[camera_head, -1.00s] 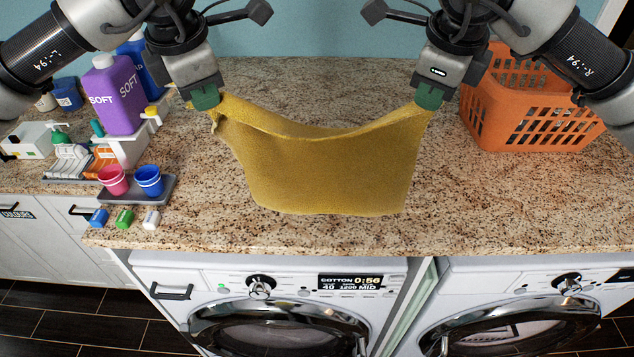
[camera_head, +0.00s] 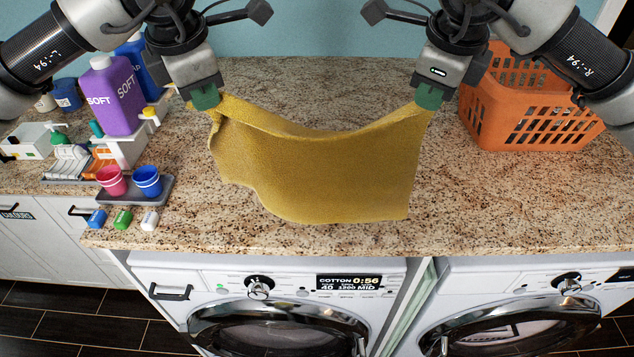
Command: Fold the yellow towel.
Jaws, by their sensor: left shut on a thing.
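The yellow towel (camera_head: 320,170) hangs between my two grippers above the granite countertop. Its upper edge sags in the middle, and its lower edge is near or on the counter; I cannot tell exactly where it touches. My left gripper (camera_head: 207,102) is shut on the towel's upper left corner. My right gripper (camera_head: 428,101) is shut on the upper right corner. The towel's left side ripples and bulges outward, while its right side hangs fairly straight. The towel's back is hidden.
An orange basket (camera_head: 528,135) stands at the right. At the left are a purple bottle (camera_head: 110,97), a tray (camera_head: 128,197) with pink (camera_head: 112,180) and blue (camera_head: 147,181) cups, and small coloured blocks. The counter's front edge (camera_head: 290,248) lies above two washing machines.

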